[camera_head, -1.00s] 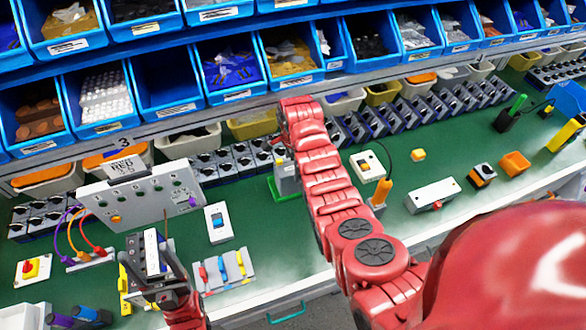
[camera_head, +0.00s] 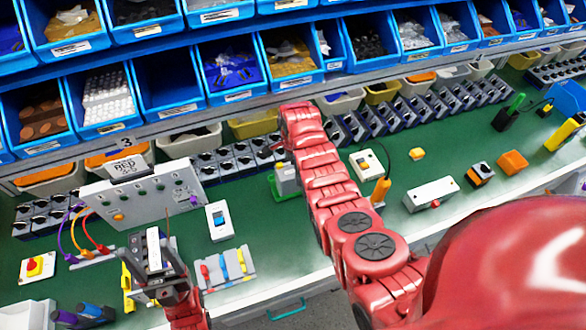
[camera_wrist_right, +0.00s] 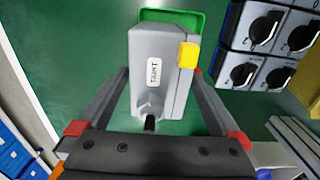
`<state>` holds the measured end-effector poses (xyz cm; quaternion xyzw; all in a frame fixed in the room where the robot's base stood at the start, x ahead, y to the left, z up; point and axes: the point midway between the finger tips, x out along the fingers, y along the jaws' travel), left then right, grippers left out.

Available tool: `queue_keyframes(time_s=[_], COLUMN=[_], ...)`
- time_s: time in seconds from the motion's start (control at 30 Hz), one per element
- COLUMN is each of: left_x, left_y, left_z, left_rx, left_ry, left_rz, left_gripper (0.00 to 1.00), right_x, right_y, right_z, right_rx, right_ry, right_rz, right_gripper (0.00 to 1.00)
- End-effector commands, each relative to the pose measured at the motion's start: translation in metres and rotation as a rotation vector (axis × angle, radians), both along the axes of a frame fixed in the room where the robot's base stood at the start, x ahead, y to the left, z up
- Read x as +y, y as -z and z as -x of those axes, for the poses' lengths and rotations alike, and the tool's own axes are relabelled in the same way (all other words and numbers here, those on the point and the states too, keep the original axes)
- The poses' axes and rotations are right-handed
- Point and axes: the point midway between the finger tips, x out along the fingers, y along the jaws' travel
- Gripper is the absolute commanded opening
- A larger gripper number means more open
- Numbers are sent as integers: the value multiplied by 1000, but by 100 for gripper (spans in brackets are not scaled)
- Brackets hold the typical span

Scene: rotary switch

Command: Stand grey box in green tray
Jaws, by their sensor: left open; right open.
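The grey box (camera_head: 287,178) stands in the green tray (camera_head: 276,193) on the green bench, left of my right arm in the head view. In the right wrist view the grey box (camera_wrist_right: 155,85) has a white label and a yellow part on one side. The green tray's rim (camera_wrist_right: 172,16) shows beyond it. My right gripper (camera_wrist_right: 160,74) is open, with its fingers apart on either side of the box; contact is not clear. In the head view it is mostly hidden by my arm. My left gripper (camera_head: 157,245) is open at the left, away from the box.
A grey panel (camera_head: 125,203) with knobs stands at the left. Rows of dark rotary switches (camera_head: 235,160) line the back, below blue bins (camera_head: 170,88). A white switch box (camera_head: 219,221) and a grey rack (camera_head: 226,268) lie between the arms. Green surface is free around the tray.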

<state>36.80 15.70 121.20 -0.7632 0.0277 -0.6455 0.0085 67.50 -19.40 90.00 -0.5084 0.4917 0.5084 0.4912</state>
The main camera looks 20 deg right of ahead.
Motion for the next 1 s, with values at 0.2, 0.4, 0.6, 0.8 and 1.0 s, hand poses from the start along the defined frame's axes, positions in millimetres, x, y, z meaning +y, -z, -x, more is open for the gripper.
queue_keyframes(time_s=[0.2, 0.4, 0.6, 0.8, 1.0], left_x=[0, 0, 0, 0, 0], left_y=[9, 25, -3, -14, -14], left_z=[0, 0, 0, 0, 0], left_rx=[0, 0, 0, 0, 0], left_ry=[0, 0, 0, 0, 0], left_rz=[0, 0, 0, 0, 0], left_gripper=[68, 68, 68, 68, 68], right_x=[-1, -1, 0, 0, 0], right_y=[-18, -53, -106, -119, -119], right_z=[-3, -2, 0, 0, 0], right_rx=[-8, -10, 1, 1, 0], right_ry=[1, 0, -1, 0, 0], right_rz=[1, 2, 2, 1, 0], right_gripper=[100, 100, 100, 100, 100])
